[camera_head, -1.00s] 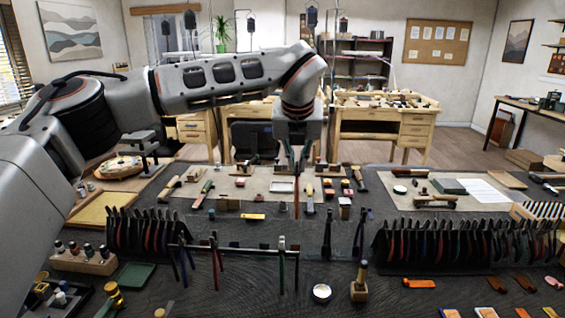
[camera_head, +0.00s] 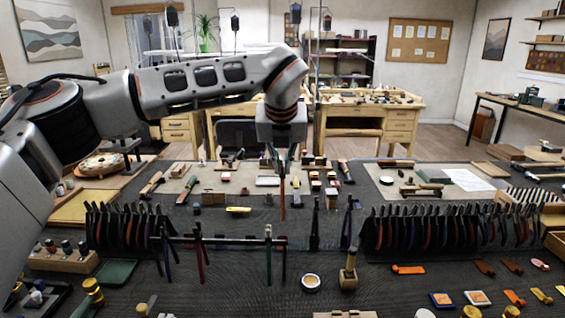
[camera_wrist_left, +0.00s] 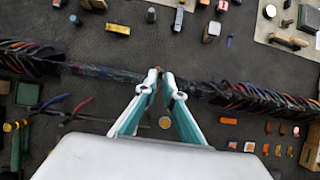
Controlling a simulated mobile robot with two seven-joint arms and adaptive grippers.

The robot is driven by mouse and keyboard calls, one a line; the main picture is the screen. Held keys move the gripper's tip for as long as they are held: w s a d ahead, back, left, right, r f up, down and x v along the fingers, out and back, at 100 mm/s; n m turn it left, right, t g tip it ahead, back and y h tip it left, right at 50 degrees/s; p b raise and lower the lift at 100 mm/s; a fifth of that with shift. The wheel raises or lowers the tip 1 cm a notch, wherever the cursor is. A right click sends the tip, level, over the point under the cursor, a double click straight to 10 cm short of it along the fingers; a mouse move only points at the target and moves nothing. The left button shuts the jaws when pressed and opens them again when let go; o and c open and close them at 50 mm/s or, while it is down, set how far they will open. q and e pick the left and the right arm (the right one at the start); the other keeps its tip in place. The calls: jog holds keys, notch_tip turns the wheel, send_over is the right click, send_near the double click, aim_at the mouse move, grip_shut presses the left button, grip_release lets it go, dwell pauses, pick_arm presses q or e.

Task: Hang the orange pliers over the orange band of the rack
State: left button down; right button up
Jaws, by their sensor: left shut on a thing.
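My left gripper (camera_head: 282,148) is shut on pliers with orange-red handles (camera_head: 283,195), which hang down from it above the far part of the bench. In the left wrist view the gripper's teal and white fingers (camera_wrist_left: 160,84) come together at the tips, and the pliers are mostly hidden. The rack (camera_head: 220,240) is a low horizontal bar nearer the camera, with several pliers hanging over it. The held pliers show apart from the bar, behind its right end. I cannot make out the orange band. My right gripper is not in view.
Dense rows of pliers stand at left (camera_head: 128,230) and right (camera_head: 440,228). Two dark upright tools (camera_head: 315,225) stand right of the bar. A small round dish (camera_head: 311,282) and a wooden block with a tool (camera_head: 347,277) lie in front. Small blocks cover the mat behind.

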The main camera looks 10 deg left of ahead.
aim_at(282, 193)
pick_arm(q)
notch_tip(282, 193, down, 2)
jog(key=shift+f+b, duration=0.2)
jog(key=shift+b, duration=0.4)
notch_tip(282, 193, down, 5)
jog(key=b, duration=0.3)
jog(key=shift+f, duration=0.4)
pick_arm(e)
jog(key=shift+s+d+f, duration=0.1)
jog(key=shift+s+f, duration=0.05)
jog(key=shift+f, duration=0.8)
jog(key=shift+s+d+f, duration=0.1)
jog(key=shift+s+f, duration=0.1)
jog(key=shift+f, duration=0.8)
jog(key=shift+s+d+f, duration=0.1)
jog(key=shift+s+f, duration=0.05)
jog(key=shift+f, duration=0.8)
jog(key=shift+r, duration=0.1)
pick_arm(q)
jog(key=shift+f, duration=0.65)
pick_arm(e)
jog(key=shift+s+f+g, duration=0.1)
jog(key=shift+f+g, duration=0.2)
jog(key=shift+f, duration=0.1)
pick_arm(q)
jog(key=c, duration=2.7)
grip_release()
jog(key=shift+c, duration=0.2)
jog(key=o, duration=0.9)
